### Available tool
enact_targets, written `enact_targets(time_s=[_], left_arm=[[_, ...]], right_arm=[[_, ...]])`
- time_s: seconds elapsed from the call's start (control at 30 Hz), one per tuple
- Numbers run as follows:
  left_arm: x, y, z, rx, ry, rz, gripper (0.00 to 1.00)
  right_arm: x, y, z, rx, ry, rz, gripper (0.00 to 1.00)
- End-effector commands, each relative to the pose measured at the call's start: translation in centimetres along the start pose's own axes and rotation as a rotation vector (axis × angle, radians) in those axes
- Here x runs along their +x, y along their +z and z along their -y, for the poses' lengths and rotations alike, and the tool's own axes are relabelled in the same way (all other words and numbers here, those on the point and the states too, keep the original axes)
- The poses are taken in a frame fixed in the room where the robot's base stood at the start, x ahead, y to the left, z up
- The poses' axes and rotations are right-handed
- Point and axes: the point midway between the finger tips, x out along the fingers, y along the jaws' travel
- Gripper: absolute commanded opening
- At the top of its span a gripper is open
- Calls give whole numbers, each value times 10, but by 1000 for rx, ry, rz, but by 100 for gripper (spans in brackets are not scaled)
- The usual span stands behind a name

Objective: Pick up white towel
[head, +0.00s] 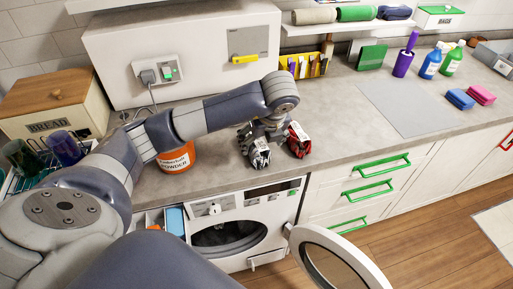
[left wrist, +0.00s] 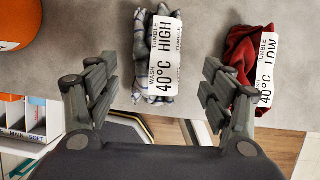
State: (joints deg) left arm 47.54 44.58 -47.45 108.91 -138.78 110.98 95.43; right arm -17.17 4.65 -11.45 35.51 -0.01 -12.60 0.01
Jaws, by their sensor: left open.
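A bundled white and grey checked cloth (head: 260,158), likely the white towel, lies near the front edge of the counter (head: 215,170). In the left wrist view this cloth (left wrist: 143,60) has a white label reading 40°C HIGH. My left gripper (head: 256,142) is just over it, pointing down. In the left wrist view my left gripper (left wrist: 157,80) is open, with the cloth ahead between its fingers, nearer the left one. I cannot tell if they touch. My right gripper is in neither view.
A red cloth (head: 298,141) labelled 40°C LOW lies close on the right, near the right finger. An orange powder tub (head: 177,158) stands left. Below is a front-loading machine (head: 225,236) with its round door (head: 338,262) open. The counter farther right has clear room.

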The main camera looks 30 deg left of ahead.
Motion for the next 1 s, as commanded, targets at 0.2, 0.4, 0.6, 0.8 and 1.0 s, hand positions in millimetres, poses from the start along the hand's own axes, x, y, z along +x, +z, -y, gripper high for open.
enact_targets(time_s=[0.2, 0.4, 0.6, 0.8, 1.0], left_arm=[[29, 4, -6, 0, 6, -3, 74], [48, 3, -5, 1, 2, -2, 74], [49, 2, -5, 2, 1, -1, 74], [49, 2, -5, 1, 1, -1, 31], [49, 2, -5, 1, 1, -1, 24]], right_arm=[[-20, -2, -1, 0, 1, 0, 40], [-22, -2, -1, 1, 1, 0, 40], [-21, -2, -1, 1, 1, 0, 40], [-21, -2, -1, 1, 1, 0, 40], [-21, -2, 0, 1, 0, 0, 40]])
